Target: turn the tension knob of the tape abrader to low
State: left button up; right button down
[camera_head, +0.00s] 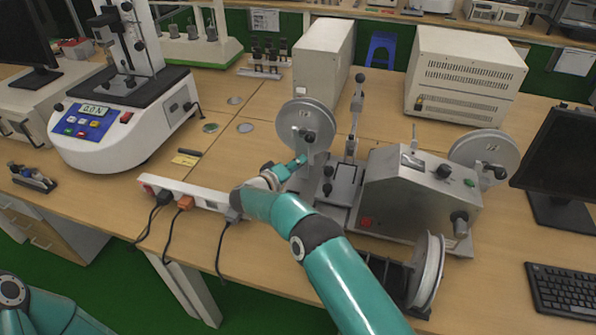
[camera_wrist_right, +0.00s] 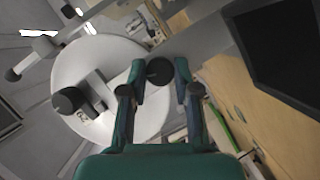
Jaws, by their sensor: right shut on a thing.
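The tape abrader (camera_head: 415,195) is a grey metal machine in the middle right of the head view, with pale reels on both sides. My right gripper (camera_head: 302,160) is beside its left reel (camera_head: 300,118), low by the reel's hub. In the right wrist view my right gripper (camera_wrist_right: 160,75) has its two fingertips on either side of a dark round knob (camera_wrist_right: 159,71), and it is shut on this tension knob. The knob's markings cannot be read, so its setting does not show. My left arm shows at the bottom left of the head view; its gripper is out of view.
A white power strip (camera_head: 190,192) with plugged cables lies along the front table edge, left of my right arm. A loose reel (camera_head: 428,270) stands at the front right. A force tester (camera_head: 120,115) stands at the left, a keyboard (camera_head: 563,290) at the right.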

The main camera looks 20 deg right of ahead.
jog(key=shift+a+f+n+h+b, duration=0.15)
jog(key=shift+f+n+h+b, duration=0.15)
jog(key=shift+n+b, duration=0.55)
jog(key=shift+a+f+n+h+b, duration=0.15)
jog(key=shift+n+h+b, duration=0.15)
jog(key=shift+n+b, duration=0.5)
jog(key=c, duration=0.8)
grip_release()
jog(key=shift+c, duration=0.2)
jog(key=shift+d+r, duration=0.15)
jog(key=shift+r, duration=0.1)
jog(key=f+v, duration=0.1)
jog(key=v, duration=1.1)
jog(key=shift+r, duration=0.15)
